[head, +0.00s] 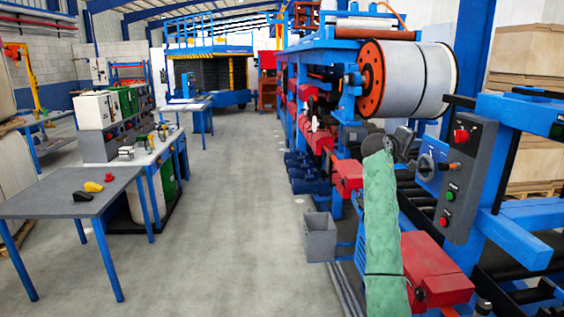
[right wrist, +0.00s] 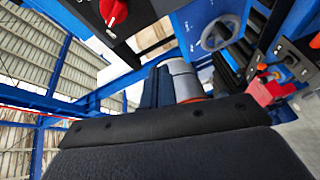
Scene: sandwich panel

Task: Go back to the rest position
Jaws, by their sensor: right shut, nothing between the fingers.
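My right arm, in a green sleeve, rises from the bottom of the head view. My right gripper (head: 404,143) is at its top end, dark grey, shut and empty. It is to the left of a grey control box (head: 468,180) on a blue frame, and I cannot tell the exact gap. In the right wrist view, a dark padded part of my gripper (right wrist: 165,125) fills the lower middle. My left gripper is not in view.
A large white roll (head: 420,80) hangs behind. A grey table (head: 70,193) with small red and yellow items stands left. The aisle floor (head: 235,210) is clear.

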